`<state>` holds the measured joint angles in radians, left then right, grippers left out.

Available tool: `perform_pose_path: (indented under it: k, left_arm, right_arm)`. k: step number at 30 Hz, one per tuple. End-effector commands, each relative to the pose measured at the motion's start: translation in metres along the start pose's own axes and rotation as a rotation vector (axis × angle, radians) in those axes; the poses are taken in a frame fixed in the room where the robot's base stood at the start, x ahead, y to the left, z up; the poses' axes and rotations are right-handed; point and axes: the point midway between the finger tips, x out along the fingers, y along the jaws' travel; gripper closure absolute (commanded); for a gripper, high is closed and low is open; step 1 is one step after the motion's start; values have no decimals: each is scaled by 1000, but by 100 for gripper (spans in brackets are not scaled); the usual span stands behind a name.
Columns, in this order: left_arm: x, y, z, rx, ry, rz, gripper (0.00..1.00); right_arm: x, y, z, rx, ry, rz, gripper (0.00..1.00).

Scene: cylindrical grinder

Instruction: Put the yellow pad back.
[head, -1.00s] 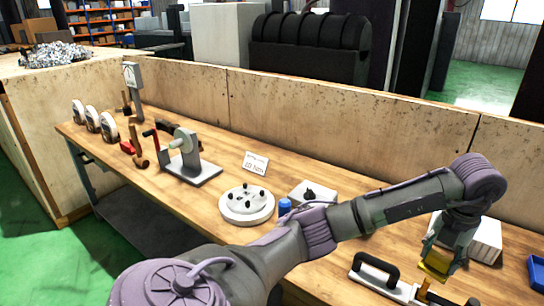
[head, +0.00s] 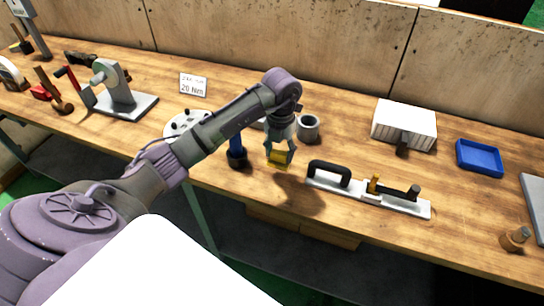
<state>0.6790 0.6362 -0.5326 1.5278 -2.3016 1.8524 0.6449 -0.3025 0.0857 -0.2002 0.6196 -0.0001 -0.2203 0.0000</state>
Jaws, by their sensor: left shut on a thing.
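My left gripper (head: 279,154) reaches in from the left and is shut on the yellow pad (head: 279,160). Its fingers cover part of the pad. The gripper points down and holds the pad above the bench, with a shadow on the wood below. It is just left of a pale plate (head: 335,186) that carries a black loop handle (head: 330,172) and a second dark handle (head: 400,191). My right gripper is not in view.
A blue tool (head: 236,146) with a dark foot stands left of the gripper, and a grey ring (head: 308,127) stands behind it. A white block (head: 404,120) and a blue tray (head: 479,158) are to the right.

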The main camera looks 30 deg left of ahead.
Motion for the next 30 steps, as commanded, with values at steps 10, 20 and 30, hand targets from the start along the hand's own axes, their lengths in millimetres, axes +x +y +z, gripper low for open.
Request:
perform_pose_path:
  k: [10,20,30]
  left_arm:
    - [29,19,-3,-1,5,-1,77]
    - [52,19,-2,0,-1,-1,77]
    - [54,19,-2,0,-1,-1,25]
  right_arm:
    - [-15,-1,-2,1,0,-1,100]
    - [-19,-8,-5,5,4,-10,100]
    - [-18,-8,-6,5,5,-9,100]
